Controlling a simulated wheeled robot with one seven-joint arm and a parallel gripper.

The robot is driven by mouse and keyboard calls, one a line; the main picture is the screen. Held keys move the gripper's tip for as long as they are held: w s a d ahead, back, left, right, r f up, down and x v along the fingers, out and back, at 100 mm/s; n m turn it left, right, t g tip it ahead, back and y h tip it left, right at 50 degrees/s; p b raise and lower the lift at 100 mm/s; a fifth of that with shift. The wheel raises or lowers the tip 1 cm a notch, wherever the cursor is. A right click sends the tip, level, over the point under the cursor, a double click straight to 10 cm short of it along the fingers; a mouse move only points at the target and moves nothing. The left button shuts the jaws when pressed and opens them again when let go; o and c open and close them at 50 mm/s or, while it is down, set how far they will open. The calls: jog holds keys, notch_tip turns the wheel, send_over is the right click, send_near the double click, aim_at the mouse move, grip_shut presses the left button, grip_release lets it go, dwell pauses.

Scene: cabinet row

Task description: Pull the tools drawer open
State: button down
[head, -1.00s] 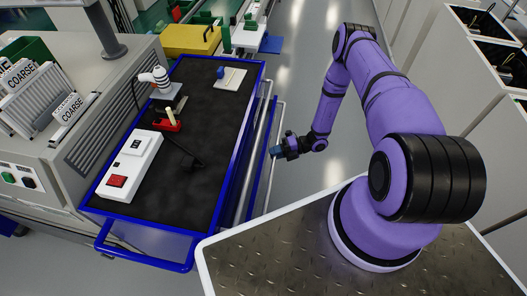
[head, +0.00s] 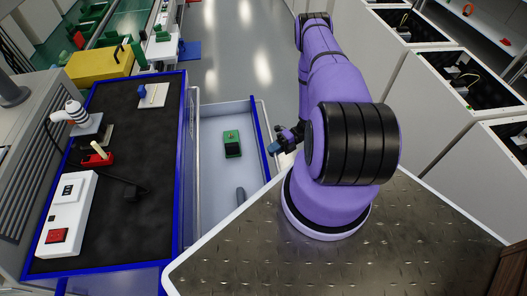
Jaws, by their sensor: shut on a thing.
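The tools drawer (head: 214,175) is pulled well out from the right side of the blue-edged workbench. Its pale inside shows. A green and black object (head: 232,143) lies in it, with a grey rounded piece (head: 241,195) nearer to me. The drawer's blue-topped front (head: 259,138) runs along its right side. My gripper (head: 275,147) is at the outer side of this front, shut on the drawer handle. The jaws are small in the view, and my arm and base hide the handle's near part.
The dark bench top (head: 128,150) holds a white switch box (head: 66,215), a red tool holder (head: 97,159) and a white-and-grey tool (head: 72,113). A yellow case (head: 100,65) stands beyond. The aisle floor (head: 240,60) is clear. White cabinets (head: 445,130) stand at right.

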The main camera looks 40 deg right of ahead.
jog(key=shift+s+d, duration=0.2)
jog(key=shift+d, duration=0.2)
jog(key=c, duration=1.1)
grip_release()
jog(key=v, duration=1)
jog(key=shift+d, duration=0.35)
jog(key=shift+r, duration=0.15)
